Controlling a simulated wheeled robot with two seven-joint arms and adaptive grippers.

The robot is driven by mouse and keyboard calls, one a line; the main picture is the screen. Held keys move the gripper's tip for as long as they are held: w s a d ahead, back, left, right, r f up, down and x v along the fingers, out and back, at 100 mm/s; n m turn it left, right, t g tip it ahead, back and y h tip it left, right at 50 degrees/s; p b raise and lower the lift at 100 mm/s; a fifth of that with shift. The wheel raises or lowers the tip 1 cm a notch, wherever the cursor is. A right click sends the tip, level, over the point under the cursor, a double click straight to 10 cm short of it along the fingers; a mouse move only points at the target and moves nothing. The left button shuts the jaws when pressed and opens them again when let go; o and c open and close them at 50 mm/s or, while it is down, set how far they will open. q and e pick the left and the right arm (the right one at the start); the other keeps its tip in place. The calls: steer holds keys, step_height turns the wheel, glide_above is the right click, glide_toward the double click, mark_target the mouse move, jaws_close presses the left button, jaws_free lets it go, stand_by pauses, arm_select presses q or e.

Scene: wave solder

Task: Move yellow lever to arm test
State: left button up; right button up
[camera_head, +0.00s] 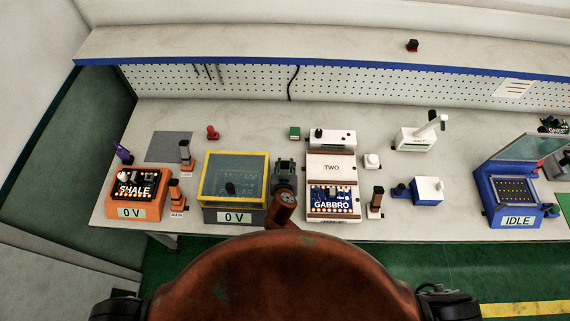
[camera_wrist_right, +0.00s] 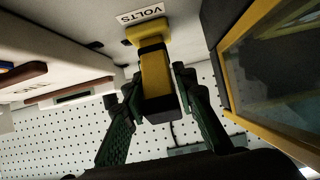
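The yellow lever (camera_wrist_right: 156,78) has a yellow handle with a dark band and a yellow base, beside a label reading VOLTS (camera_wrist_right: 140,14). My right gripper (camera_wrist_right: 158,85) has its green fingers on either side of the handle in the right wrist view. Narrow gaps show along the handle, so it looks open around it. In the head view my right gripper (camera_head: 285,175) is between the yellow-framed box (camera_head: 236,154) and the white GABBRO unit (camera_head: 331,165), and it hides the lever. No arm test marking is readable. My left gripper is not in view.
The yellow-framed box, with a 0 V display, is close to my right gripper in the right wrist view (camera_wrist_right: 234,95). An orange SHALE unit (camera_head: 135,208) stands at left, a blue IDLE fixture (camera_head: 487,200) at right. Other levers stand nearby (camera_head: 376,200). A pegboard (camera_head: 400,87) is behind.

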steer(key=shift+o, duration=1.4)
steer(key=v, duration=1.2)
